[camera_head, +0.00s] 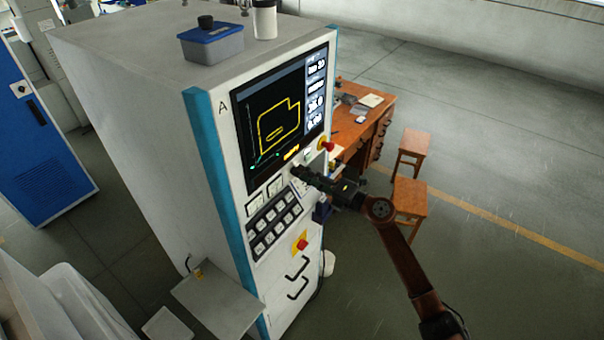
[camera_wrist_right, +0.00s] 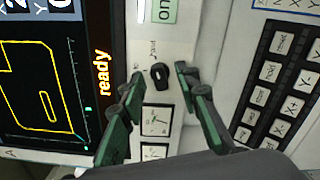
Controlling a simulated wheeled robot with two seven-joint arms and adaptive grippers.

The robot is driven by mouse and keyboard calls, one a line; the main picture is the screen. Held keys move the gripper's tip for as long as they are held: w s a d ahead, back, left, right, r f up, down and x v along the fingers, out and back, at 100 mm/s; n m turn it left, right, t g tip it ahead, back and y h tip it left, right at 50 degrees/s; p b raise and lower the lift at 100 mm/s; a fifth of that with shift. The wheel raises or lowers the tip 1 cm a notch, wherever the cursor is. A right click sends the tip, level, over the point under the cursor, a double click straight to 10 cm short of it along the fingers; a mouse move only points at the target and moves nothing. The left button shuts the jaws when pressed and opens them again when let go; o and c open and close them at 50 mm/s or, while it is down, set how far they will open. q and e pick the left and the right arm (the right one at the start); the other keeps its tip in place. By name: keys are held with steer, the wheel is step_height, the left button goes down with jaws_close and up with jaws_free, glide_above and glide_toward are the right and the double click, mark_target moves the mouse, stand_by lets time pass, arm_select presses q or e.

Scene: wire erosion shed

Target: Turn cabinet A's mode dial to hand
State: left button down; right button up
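Cabinet A (camera_head: 150,130) is a tall white cabinet with teal edges and the letter A on its front. Its mode dial, a small black knob (camera_wrist_right: 160,75), shows in the right wrist view on the white panel, with tiny labels too blurred to read. My right gripper (camera_head: 297,172) reaches the panel just below the screen and hides the dial in the head view. In the wrist view its green-black fingers (camera_wrist_right: 156,80) are open, one on each side of the dial, with gaps between. Which way the dial points is unclear. My left gripper is not in view.
The screen (camera_head: 282,118), two meters (camera_wrist_right: 155,121), a black keypad (camera_head: 273,226), a red button on yellow (camera_head: 301,244) and another red knob (camera_head: 326,146) surround the area. A shelf (camera_head: 221,300) juts out below. A desk (camera_head: 375,115) and stools (camera_head: 410,195) stand behind.

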steer(key=v, duration=1)
steer(key=shift+d, duration=0.15)
